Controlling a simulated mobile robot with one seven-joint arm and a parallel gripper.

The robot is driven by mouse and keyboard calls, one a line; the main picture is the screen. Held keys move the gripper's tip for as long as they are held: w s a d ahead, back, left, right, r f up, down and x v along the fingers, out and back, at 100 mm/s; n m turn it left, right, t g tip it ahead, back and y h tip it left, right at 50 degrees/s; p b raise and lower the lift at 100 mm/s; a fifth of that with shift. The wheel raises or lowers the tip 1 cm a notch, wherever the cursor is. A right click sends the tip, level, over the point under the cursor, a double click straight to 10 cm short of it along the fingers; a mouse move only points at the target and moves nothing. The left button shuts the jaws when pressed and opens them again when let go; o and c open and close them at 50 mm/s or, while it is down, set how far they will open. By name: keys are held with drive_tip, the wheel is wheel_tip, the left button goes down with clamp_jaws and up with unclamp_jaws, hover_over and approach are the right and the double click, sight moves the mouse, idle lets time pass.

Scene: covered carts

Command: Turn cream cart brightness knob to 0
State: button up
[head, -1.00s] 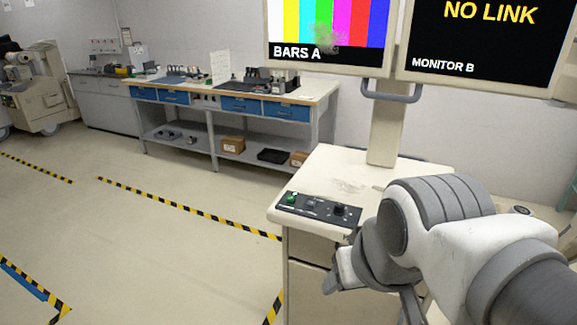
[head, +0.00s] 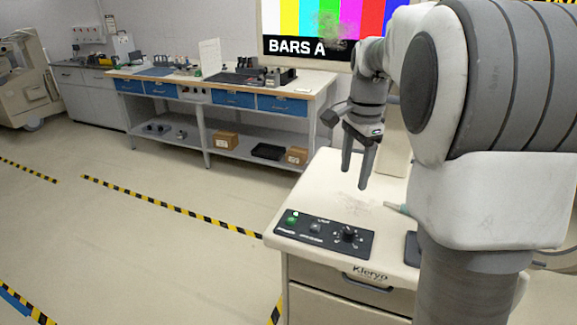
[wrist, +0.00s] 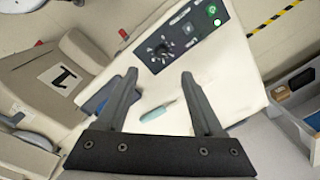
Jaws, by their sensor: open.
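The cream cart (head: 300,204) stands at the lower right of the head view, with a dark control panel (head: 326,242) on its top near the front edge. The panel carries a green-lit button (head: 292,220), a middle switch (head: 316,229) and the round black knob (head: 348,235) at its right end. The knob also shows in the wrist view (wrist: 162,50), with white marks around it; its setting is too small to read. My gripper (head: 354,180) is open and empty, pointing down above the cart top behind the panel. In the wrist view its fingers (wrist: 160,76) frame the cart top, apart from the knob.
A teal-tipped tool (head: 398,209) lies on the cart top, right of the panel. A monitor (head: 320,30) showing colour bars rises behind. A workbench (head: 225,90) stands along the back wall. Striped tape (head: 170,207) marks the open floor at left.

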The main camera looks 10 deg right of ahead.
sight(349, 230)
drive_tip(key=w+f, duration=0.1)
drive_tip(key=f, duration=0.5)
drive_tip(key=d+f+m+b, duration=0.1)
drive_tip(key=f, duration=0.6)
drive_tip(key=w+d+f+m, duration=0.1)
drive_tip(key=f, duration=0.5)
drive_tip(key=shift+w+d+f+g, duration=0.1)
drive_tip(key=shift+w+f+g, duration=0.2)
drive_tip(key=shift+g, duration=0.1)
clamp_jaws()
